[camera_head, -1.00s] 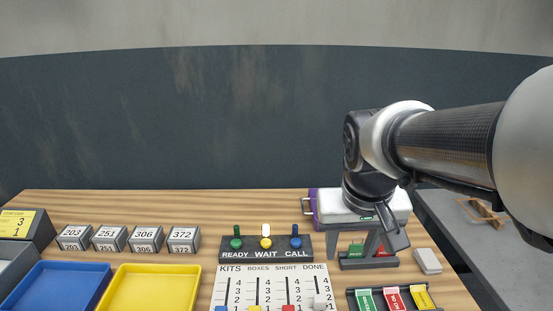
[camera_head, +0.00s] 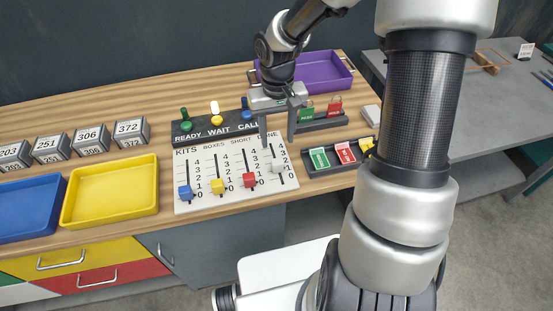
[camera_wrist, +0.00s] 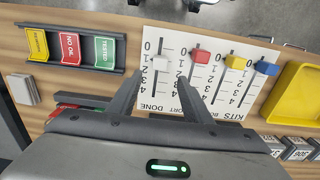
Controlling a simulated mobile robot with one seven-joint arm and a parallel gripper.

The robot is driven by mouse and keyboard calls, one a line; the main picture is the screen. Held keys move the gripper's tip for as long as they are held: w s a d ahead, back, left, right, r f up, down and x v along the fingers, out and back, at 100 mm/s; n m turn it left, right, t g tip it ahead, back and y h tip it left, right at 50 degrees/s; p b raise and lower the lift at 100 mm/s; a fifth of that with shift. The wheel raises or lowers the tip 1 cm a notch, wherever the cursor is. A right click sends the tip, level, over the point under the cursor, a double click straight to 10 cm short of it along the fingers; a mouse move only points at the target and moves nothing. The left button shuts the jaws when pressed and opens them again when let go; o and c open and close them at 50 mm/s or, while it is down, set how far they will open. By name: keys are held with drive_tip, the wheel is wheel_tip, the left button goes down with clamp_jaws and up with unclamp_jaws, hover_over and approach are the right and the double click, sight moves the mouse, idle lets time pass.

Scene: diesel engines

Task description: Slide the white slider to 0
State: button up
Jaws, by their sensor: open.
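The white slider (camera_head: 278,166) sits in the DONE column, the rightmost on the white slider board (camera_head: 204,206) in the head view. It stands a little up from the 0 end, lower than mid-scale; I cannot read its exact mark. My gripper (camera_head: 277,146) is open and empty over the upper part of that column, fingers pointing down, one to each side of its line. In the wrist view the white slider (camera_wrist: 158,64) shows just beyond and between the fingertips of my gripper (camera_wrist: 160,76), apparently untouched.
The blue (camera_head: 185,193), yellow (camera_head: 217,186) and red (camera_head: 249,180) sliders stand at their 0 ends. A READY/WAIT/CALL switch box (camera_head: 210,128) lies behind the board. A dark tray of coloured tags (camera_head: 334,167) lies close on the right. A yellow tray (camera_head: 115,212) stands left.

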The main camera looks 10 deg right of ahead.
sight(277, 162)
wheel_tip(277, 162, down, 11)
drive_tip(key=shift+f+b, duration=0.2)
drive_tip(key=shift+b, duration=0.3)
clamp_jaws()
